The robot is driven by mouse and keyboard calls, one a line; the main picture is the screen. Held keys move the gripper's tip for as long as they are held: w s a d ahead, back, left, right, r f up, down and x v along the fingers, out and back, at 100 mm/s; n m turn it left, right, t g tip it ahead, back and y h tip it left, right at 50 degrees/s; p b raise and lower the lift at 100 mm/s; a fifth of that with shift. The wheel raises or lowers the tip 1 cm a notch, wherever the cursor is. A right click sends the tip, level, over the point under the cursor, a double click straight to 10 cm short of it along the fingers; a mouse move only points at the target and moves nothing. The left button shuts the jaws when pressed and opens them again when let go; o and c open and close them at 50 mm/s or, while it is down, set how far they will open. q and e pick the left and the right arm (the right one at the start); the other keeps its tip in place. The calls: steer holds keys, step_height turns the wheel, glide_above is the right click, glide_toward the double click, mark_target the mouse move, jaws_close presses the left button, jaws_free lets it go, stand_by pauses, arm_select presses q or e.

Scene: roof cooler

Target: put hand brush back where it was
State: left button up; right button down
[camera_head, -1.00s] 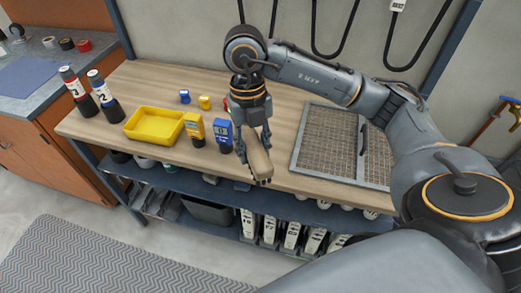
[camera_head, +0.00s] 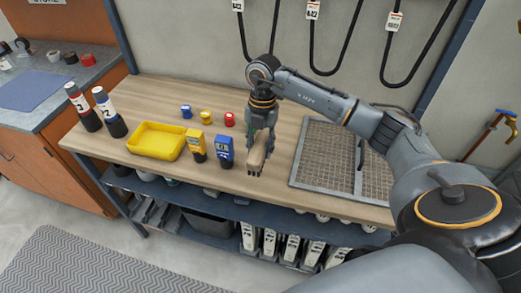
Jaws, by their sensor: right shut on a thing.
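My right gripper (camera_head: 261,146) is shut on the hand brush (camera_head: 256,160), which has a light wooden body. The gripper points down over the wooden bench, between the blue meter and the framed mesh panel. The brush's near end points toward the bench's front edge. The fingers hide part of the brush, and I cannot tell whether it touches the bench top. My left gripper is not in view.
Close left of the brush stand a blue meter (camera_head: 224,150) and a yellow meter (camera_head: 196,145), beside a yellow tray (camera_head: 156,140). Small blue, yellow and red items (camera_head: 230,119) sit behind. A mesh panel (camera_head: 340,165) lies right. Two bottles (camera_head: 109,111) stand far left.

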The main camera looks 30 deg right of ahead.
mark_target(261, 147)
steer(key=f, duration=0.1)
steer(key=w+d+f, duration=0.1)
steer(key=w+f, duration=0.1)
steer(key=shift+d, duration=0.25)
step_height(261, 147, down, 2)
steer(key=shift+p, duration=1)
steer(key=shift+w+f, duration=0.1)
steer(key=shift+f, duration=0.5)
steer(key=c, duration=0.9)
jaws_free()
steer(key=shift+f, duration=0.1)
steer(key=shift+o, duration=0.2)
